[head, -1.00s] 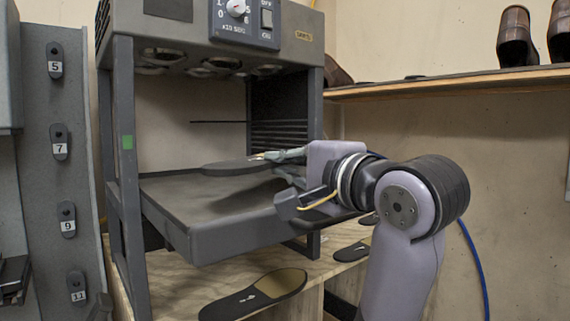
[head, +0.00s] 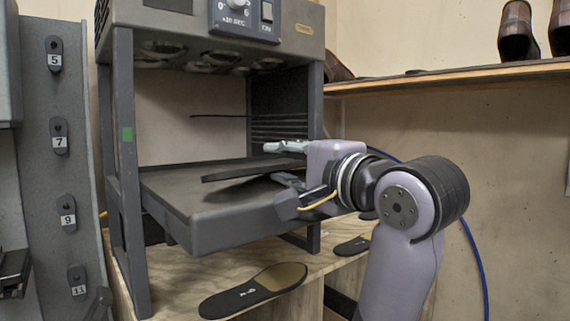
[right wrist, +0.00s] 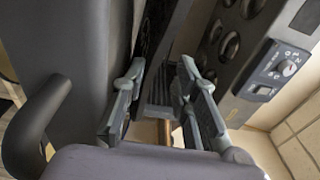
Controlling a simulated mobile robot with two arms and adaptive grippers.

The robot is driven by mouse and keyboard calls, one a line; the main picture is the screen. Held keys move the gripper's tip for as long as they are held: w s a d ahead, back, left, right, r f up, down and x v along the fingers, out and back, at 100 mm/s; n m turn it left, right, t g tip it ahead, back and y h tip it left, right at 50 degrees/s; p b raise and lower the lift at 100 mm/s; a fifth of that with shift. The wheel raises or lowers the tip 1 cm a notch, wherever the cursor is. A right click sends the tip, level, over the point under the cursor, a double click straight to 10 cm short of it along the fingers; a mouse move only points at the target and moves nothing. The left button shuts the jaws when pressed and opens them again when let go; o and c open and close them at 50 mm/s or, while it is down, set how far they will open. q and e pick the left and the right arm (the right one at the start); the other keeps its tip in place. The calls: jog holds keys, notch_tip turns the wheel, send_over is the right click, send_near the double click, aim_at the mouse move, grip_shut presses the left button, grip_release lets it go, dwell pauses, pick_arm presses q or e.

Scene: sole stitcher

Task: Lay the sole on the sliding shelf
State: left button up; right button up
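The sliding shelf (head: 215,212) is a dark grey tray pulled out of the front of the grey machine. A dark sole (head: 245,172) is over the shelf and looks tilted, its left end lower. I cannot tell how much of it touches the shelf. My right gripper (head: 268,163) is at the shelf's right side, its fingers spread apart above and below the sole's right end. The right wrist view also shows the two fingers (right wrist: 161,67) apart, beside the grey shelf (right wrist: 75,50). My left gripper is not in view.
Another sole (head: 255,290) lies on the wooden bench below the shelf, with one more (head: 353,246) to its right. The machine's posts (head: 127,170) flank the shelf. Numbered tags hang on a grey panel (head: 85,150) at left. Shoes stand on a wooden shelf (head: 450,77) at upper right.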

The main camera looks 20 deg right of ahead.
jog(key=shift+r, duration=0.25)
jog(key=shift+r+p, duration=0.65)
jog(key=b+v, duration=0.1)
jog(key=v, duration=0.2)
jog(key=shift+s+d+f+b, duration=0.1)
jog(key=shift+s+f+b, duration=0.1)
jog(key=shift+f+b, duration=0.2)
jog(key=p+v, duration=0.1)
jog(key=v, duration=0.7)
jog(key=shift+s, duration=0.3)
